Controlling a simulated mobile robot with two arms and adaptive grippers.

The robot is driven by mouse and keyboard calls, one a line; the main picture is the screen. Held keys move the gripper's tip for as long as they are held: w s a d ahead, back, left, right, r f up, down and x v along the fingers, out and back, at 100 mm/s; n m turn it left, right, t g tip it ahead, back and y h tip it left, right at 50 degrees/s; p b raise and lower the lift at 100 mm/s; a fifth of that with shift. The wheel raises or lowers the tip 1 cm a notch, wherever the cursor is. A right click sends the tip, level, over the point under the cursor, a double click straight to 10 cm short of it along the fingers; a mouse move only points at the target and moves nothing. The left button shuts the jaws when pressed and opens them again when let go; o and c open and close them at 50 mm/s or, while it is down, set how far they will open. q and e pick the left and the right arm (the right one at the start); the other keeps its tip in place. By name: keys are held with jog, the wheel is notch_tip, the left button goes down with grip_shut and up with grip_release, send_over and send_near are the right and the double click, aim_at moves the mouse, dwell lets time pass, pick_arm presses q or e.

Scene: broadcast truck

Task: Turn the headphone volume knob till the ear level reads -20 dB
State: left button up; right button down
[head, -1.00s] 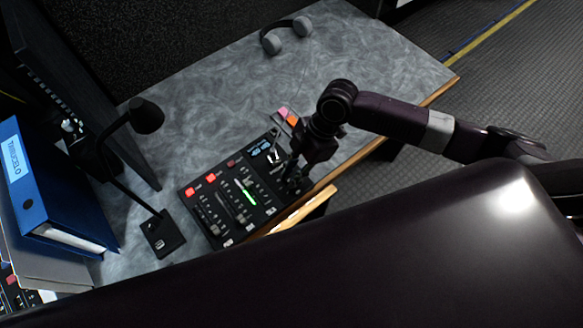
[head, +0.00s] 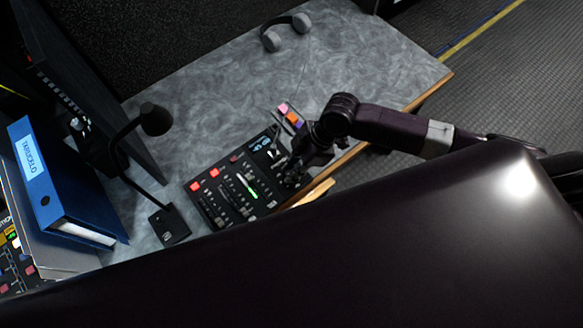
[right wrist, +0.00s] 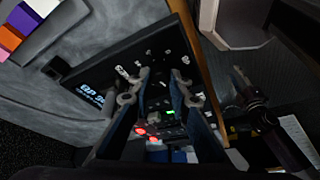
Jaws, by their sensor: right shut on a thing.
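The black mixer panel (head: 214,206) lies near the desk's front edge, with red buttons, sliders and a green lit bar. Its small display (head: 260,143) shows pale blue characters too small to read; in the right wrist view the display (right wrist: 92,95) is tilted and its reading is unclear. My right gripper (head: 284,172) is down at the panel's right end, beside the display. In the right wrist view its fingers (right wrist: 160,97) point at the panel face and are shut on the knob, which they mostly hide. My left gripper is out of view.
Coloured blocks (head: 290,114) sit just behind the panel. A gooseneck lamp or microphone (head: 156,119) and a blue binder (head: 62,190) stand to the left. Grey headphones (head: 286,32) lie at the back. The desk middle (head: 220,95) is clear.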

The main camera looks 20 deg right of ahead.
jog(key=c, duration=1.8)
grip_release()
jog(key=shift+r, duration=0.1)
jog(key=v, duration=1.2)
